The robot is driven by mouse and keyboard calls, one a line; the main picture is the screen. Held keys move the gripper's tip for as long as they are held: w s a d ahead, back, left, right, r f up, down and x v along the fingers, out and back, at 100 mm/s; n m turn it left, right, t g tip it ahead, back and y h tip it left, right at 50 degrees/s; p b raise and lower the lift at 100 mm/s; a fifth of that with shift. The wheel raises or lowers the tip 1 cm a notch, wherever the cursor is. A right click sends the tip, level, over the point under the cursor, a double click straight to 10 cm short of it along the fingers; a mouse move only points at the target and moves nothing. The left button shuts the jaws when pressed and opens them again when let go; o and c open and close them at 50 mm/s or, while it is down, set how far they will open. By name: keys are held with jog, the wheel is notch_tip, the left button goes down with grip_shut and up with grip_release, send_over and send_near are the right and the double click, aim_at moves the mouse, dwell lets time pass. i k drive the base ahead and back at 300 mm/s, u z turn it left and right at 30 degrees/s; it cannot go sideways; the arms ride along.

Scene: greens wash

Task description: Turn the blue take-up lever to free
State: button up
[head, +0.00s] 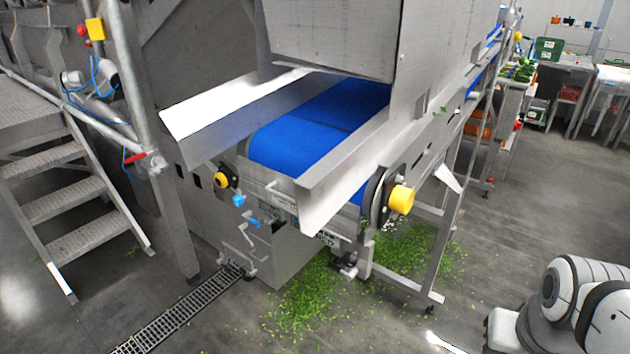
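Two small blue parts sit on the front face of the grey conveyor machine: an upper blue piece (239,200) just below a yellow knob, and a lower blue piece (253,220) beside bent metal rods. One of them may be the take-up lever; they are too small to tell which, or how a lever is set. The blue belt (305,137) runs above them between metal side guards. My white arm links show at the lower right, well apart from the machine. My gripper is not in view.
Metal stairs (80,205) stand at the left. A floor drain grate (185,310) runs before the machine. Green leaf scraps (310,295) litter the floor under it. A yellow roller cap (400,198) sticks out at the belt's right corner. Open floor lies between machine and arm.

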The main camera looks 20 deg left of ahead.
aim_at(245, 215)
jog(key=u, duration=1.2)
jog(key=k, duration=0.5)
jog(key=u, duration=0.25)
jog(key=i, duration=0.45)
jog(key=z, duration=0.35)
jog(key=k, duration=0.3)
jog(key=u, duration=1.25)
jog(key=i, duration=1.1)
jog(key=z, duration=0.35)
jog(key=i, duration=0.8)
jog(key=z, duration=0.8)
